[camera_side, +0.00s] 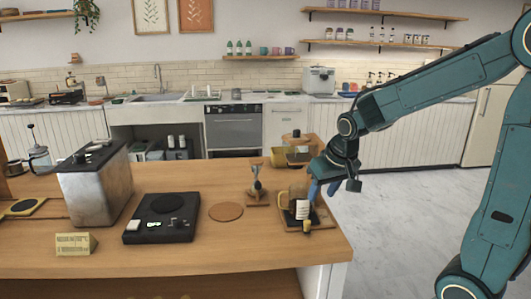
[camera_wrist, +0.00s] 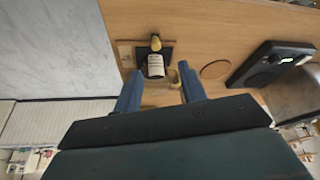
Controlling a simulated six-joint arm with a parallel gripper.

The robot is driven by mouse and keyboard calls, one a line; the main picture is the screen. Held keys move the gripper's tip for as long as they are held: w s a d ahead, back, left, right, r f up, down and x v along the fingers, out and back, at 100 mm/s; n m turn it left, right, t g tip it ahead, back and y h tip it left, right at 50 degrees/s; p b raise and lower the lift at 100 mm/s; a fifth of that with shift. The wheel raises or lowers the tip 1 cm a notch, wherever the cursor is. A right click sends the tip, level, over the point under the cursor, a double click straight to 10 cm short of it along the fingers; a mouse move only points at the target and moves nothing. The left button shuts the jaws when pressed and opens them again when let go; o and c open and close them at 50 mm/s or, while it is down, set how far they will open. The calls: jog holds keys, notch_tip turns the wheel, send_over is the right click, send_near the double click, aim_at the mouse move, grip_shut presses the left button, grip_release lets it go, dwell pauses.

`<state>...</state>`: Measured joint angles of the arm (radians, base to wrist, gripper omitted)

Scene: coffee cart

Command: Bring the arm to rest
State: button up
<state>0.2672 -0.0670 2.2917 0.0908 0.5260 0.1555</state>
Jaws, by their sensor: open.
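My gripper (camera_side: 324,188) hangs at the right end of the wooden counter (camera_side: 200,190), with its blue fingers pointing down. The fingers also show in the wrist view (camera_wrist: 160,70), spread apart with nothing held between them. A yellow handle (camera_side: 282,199) shows beside the bottle. The side view overlaps gripper and bottle area, so I cannot tell the exact gap.
A black scale (camera_side: 160,228), a round brown coaster (camera_side: 226,212) and a metal machine (camera_side: 95,190) stand to the left. Grey floor (camera_side: 410,220) lies open to the right.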

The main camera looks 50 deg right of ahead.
jog(key=s+a+r+n+y, duration=0.1)
jog(key=s+a+r+n, duration=0.1)
jog(key=s+a, duration=0.3)
jog(key=s+a+r+n+t+y, duration=0.1)
jog(key=s+a+r+n, duration=0.2)
jog(key=s+a, duration=0.3)
jog(key=shift+s+r+n+t, duration=0.3)
jog(key=shift+s+r, duration=0.6)
jog(key=shift+s, duration=1.1)
jog(key=shift+a, duration=0.1)
